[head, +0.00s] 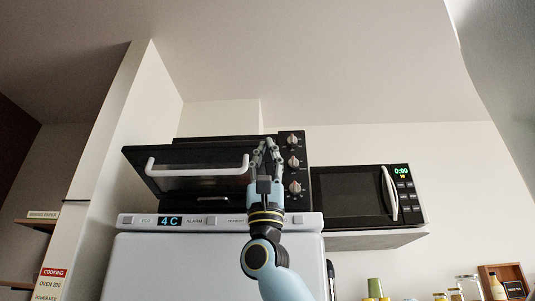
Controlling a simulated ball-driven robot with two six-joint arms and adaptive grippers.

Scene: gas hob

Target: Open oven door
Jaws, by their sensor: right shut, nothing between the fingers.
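The oven (298,150) is a black countertop unit with several knobs down its right side, standing on top of a white fridge. Its dark door (175,184) is tilted out from the body at the top, so it stands partly open. A white bar handle (200,172) runs across the door front. My right gripper (266,146) is raised in front of the oven, at the right end of the door beside the handle. It is shut and empty, and it hides part of the oven between door and knobs. My left gripper is out of view.
The white fridge (180,265) with a display strip stands below the oven. A black microwave (350,195) sits on a shelf close to the right. A wall panel (125,130) stands at left. Jars (470,287) and cups are at lower right.

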